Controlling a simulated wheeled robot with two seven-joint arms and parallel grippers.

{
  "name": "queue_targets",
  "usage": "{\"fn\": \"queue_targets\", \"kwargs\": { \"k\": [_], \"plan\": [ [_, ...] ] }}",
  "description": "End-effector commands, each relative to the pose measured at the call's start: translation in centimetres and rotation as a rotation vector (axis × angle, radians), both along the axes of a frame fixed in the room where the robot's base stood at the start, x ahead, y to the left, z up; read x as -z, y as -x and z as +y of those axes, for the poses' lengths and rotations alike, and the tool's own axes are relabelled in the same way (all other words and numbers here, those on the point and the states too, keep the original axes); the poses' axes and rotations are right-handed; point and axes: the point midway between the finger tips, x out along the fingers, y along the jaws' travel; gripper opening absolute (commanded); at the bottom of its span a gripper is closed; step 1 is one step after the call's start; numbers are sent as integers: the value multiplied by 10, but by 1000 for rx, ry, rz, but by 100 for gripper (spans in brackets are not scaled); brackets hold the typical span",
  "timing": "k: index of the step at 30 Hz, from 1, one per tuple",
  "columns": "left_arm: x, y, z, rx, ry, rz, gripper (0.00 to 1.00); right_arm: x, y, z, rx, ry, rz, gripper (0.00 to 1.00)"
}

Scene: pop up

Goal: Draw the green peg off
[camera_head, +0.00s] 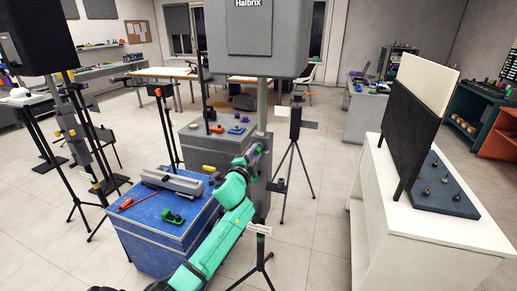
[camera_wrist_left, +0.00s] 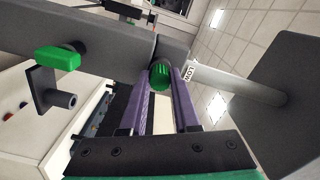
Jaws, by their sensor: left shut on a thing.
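A ribbed green peg (camera_wrist_left: 159,76) sits at the joint of a dark grey bar and a pale pole in the left wrist view. My left gripper (camera_wrist_left: 168,80) has its two purple fingers on either side of the peg, shut on it. My right gripper is not in view.
A second green knob (camera_wrist_left: 57,58) sits on the dark bar (camera_wrist_left: 100,45). The grey box marked Halbrix (camera_head: 255,45) stands above on the pole (camera_head: 262,110). A blue cabinet (camera_head: 150,218) is at left, a white cabinet (camera_head: 405,220) at right.

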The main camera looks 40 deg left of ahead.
Motion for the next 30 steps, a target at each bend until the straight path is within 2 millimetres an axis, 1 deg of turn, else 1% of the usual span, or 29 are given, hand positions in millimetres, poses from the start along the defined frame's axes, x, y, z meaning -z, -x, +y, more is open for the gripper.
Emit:
{"fn": "queue_targets", "kwargs": {
  "k": [5, 15, 24, 30],
  "plan": [
    [0, 6, -3, 1, 2, 1, 0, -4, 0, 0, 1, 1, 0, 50],
    [0, 39, -14, 1, 2, 1, 0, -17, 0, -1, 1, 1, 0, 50],
    [0, 65, -23, 0, 1, 1, 0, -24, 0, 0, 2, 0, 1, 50],
    [0, 68, -24, 0, 0, 0, 0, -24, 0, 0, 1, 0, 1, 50]
  ]
}}
